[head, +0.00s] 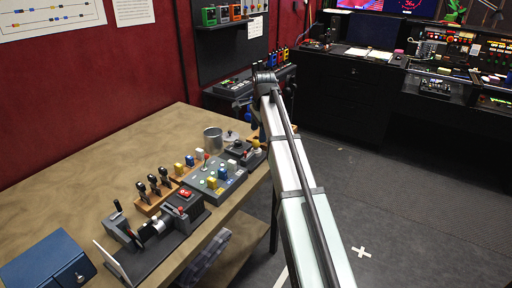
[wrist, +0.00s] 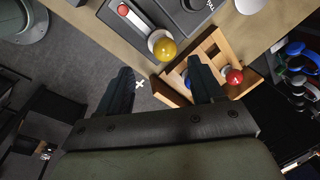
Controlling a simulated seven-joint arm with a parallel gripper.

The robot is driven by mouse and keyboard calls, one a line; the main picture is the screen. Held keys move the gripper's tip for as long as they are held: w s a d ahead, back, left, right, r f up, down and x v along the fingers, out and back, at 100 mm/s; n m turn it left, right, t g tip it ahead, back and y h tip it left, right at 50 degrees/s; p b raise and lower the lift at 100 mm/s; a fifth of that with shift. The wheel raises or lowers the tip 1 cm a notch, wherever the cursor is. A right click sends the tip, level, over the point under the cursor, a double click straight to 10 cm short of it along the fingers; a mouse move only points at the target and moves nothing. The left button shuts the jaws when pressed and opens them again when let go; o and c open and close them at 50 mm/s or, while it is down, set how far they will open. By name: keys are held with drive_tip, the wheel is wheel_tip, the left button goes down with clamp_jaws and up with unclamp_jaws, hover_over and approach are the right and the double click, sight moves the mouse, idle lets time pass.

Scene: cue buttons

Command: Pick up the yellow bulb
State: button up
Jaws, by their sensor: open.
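The yellow bulb (wrist: 165,48) sits in a pale round socket on a dark device with a red button, near the table edge in the wrist view. In the head view a small yellow spot (head: 255,143) at the table's far right corner appears to be this bulb. My gripper (wrist: 161,82) is open and empty in the wrist view. Its fingers are spread, with the bulb ahead of the gap between them and apart from both. In the head view my arm hides the gripper.
A wooden rack (wrist: 210,58) beside the device holds a red bulb (wrist: 234,76) and a blue bulb (wrist: 187,82), partly covered by my right-hand finger. A metal cup (head: 213,139) and a button panel (head: 215,181) stand on the table (head: 120,150). Open floor lies right of it.

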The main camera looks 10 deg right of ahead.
sight(256, 141)
drive_tip(key=shift+w+a+f, duration=0.1)
drive_tip(key=shift+w+f, duration=0.2)
drive_tip(key=shift+f, duration=0.7)
drive_tip(key=shift+w+a+f, duration=0.1)
drive_tip(key=shift+w+f, duration=0.2)
drive_tip(key=shift+f, duration=0.65)
drive_tip(key=shift+w+a+f, duration=0.1)
drive_tip(key=shift+w+f, duration=0.2)
drive_tip(key=shift+f, duration=0.7)
drive_tip(key=shift+c, duration=0.2)
drive_tip(key=c, duration=1.1)
